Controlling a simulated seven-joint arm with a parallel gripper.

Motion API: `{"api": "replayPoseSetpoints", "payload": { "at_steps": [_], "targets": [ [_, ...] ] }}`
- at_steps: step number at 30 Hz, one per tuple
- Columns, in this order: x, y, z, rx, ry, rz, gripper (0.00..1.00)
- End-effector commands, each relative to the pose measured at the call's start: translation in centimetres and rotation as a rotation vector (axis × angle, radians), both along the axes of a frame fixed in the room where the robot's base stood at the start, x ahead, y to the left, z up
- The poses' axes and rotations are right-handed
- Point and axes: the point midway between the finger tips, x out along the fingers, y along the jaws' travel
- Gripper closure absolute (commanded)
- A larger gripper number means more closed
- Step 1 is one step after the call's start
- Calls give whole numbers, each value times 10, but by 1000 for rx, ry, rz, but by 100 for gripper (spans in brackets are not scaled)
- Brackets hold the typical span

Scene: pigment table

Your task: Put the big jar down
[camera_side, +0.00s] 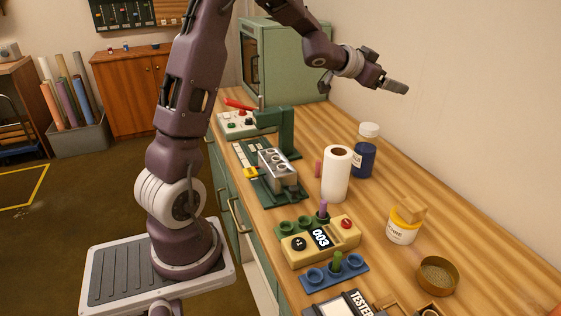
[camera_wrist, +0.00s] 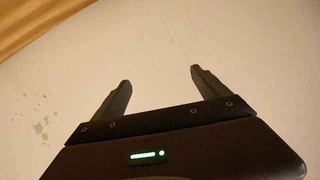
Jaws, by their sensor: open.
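My gripper (camera_side: 398,87) is raised well above the wooden bench, toward the wall at the right. In the wrist view its two fingers (camera_wrist: 160,76) are spread apart with only the pale wall between them, so it is open and empty. I cannot tell which of these is the big jar.
A paper roll (camera_side: 336,174) stands beside the blue jar. A round brown dish (camera_side: 438,275) lies nearer the camera. A yellow counter box reading 003 (camera_side: 320,238), a blue rack (camera_side: 334,271) and a green press (camera_side: 287,132) line the bench. A green cabinet (camera_side: 300,60) stands behind.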

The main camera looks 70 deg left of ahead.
Motion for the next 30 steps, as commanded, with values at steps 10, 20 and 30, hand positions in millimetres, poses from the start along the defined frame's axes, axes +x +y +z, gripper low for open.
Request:
{"api": "replayPoseSetpoints", "payload": {
  "at_steps": [10,20,30],
  "targets": [
    [-303,-171,0,-153,508,154,15],
    [-393,-219,-37,-242,703,20,15],
    [-392,-218,-36,-242,700,24,15]
  ]
}}
